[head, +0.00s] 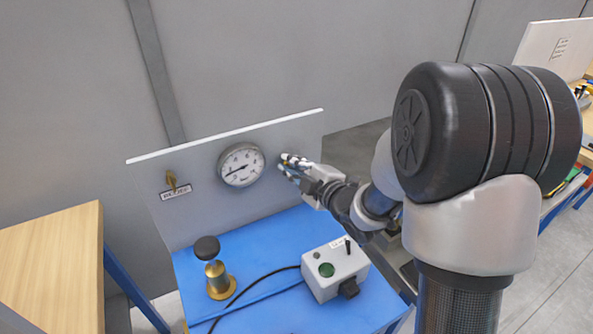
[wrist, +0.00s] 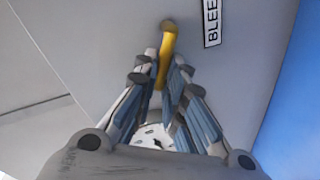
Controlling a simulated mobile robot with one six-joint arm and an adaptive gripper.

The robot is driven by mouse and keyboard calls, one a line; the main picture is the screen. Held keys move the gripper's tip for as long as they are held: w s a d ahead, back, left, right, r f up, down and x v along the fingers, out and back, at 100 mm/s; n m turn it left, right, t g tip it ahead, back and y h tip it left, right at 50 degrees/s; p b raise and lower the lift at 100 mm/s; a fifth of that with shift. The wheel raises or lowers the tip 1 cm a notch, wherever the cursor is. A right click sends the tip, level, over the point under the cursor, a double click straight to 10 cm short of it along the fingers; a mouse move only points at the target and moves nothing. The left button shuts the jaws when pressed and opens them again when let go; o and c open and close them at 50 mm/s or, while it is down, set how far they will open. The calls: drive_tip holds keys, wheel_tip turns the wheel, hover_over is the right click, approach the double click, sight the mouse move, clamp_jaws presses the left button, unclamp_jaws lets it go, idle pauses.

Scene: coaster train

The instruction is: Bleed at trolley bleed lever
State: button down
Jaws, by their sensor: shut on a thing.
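In the wrist view, the yellow bleed lever (wrist: 167,40) is on the grey panel, beside a label (wrist: 211,22) whose visible letters read "BLEE". My gripper (wrist: 164,62) is shut on the lever, one finger on each side of it. In the head view, my gripper (head: 288,165) reaches the panel just right of the round gauge (head: 241,165) and hides the lever and its label. The gauge face shows partly between my fingers in the wrist view (wrist: 153,137).
A second brass lever (head: 172,180) with a label is at the panel's left. A brass post with a black knob (head: 214,268) and a grey control box (head: 335,270) stand on the blue trolley top (head: 275,305). A wooden table (head: 55,265) is at left.

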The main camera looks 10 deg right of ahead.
drive_tip(key=shift+s+a+f+n+h, duration=0.1)
drive_tip(key=shift+f+n+h, duration=0.2)
drive_tip(key=shift+n, duration=0.4)
drive_tip(key=shift+w+a+f+n+h, duration=0.15)
drive_tip(key=shift+f+n, duration=0.25)
drive_tip(key=shift+n, duration=0.3)
drive_tip(key=shift+s+a+f+n+h, duration=0.15)
drive_tip(key=shift+f+n+h, duration=0.15)
drive_tip(key=shift+n, duration=0.4)
drive_tip(key=shift+d+f, duration=0.1)
drive_tip(key=c, duration=1.7)
unclamp_jaws()
drive_tip(key=shift+o, duration=0.2)
drive_tip(key=shift+s, duration=0.1)
drive_tip(key=v, duration=0.7)
